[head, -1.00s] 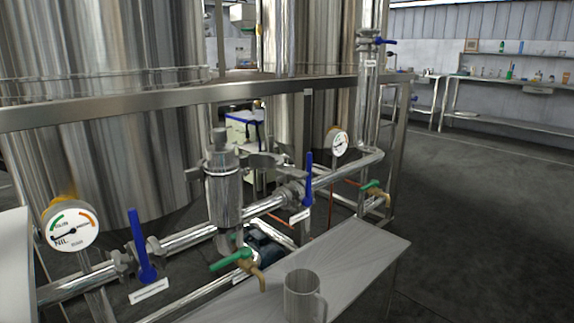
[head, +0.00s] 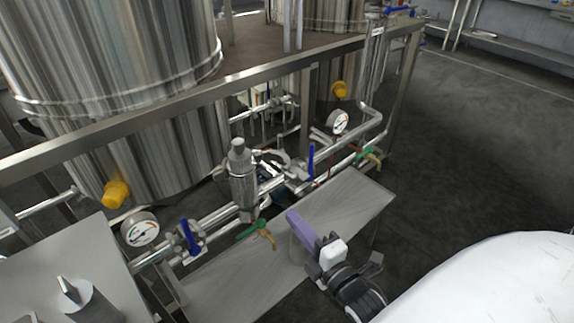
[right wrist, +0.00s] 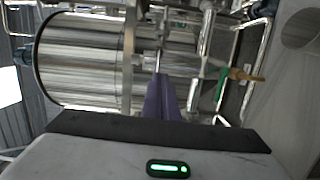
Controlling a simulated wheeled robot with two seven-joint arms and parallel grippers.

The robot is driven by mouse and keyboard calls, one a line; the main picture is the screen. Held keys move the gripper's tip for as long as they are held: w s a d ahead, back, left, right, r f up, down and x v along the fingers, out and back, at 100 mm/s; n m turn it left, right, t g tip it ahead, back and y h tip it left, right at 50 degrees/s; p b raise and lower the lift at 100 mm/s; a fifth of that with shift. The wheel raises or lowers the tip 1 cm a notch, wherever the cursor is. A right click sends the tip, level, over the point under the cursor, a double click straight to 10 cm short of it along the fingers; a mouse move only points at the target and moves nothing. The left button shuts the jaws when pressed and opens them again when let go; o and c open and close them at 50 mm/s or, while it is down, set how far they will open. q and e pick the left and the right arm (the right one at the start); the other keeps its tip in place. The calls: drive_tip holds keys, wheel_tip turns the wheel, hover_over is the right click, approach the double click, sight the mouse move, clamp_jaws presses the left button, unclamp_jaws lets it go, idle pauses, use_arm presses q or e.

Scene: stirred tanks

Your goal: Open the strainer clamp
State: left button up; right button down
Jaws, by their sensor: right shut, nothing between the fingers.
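The strainer (head: 243,185) is an upright steel cylinder in the pipe run, near the middle of the head view. Its clamp (head: 266,157) is a steel piece with arms at the strainer's upper part; I cannot tell its exact state at this size. My right gripper (head: 298,226) has purple fingers, shut with nothing between them. It is over the bench, to the right of and below the strainer in the picture, apart from it. Its purple fingers also show in the right wrist view (right wrist: 160,98), pointing toward the steel pipes.
A blue-handled valve (head: 190,238) and another blue handle (head: 311,162) flank the strainer. A green-handled tap (head: 254,230) is below it. Gauges (head: 140,231) and a frame rail (head: 150,117) stand close by. The bench (head: 215,285) is bare at its left part.

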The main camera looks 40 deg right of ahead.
use_arm(q)
drive_tip(key=shift+r+p, duration=0.5)
drive_tip(key=shift+r, duration=0.15)
use_arm(e)
drive_tip(key=w+d, duration=0.5)
drive_tip(key=w, duration=0.5)
drive_tip(key=shift+w+r, duration=0.2)
drive_tip(key=shift+w, duration=0.05)
drive_tip(key=shift+d, duration=0.1)
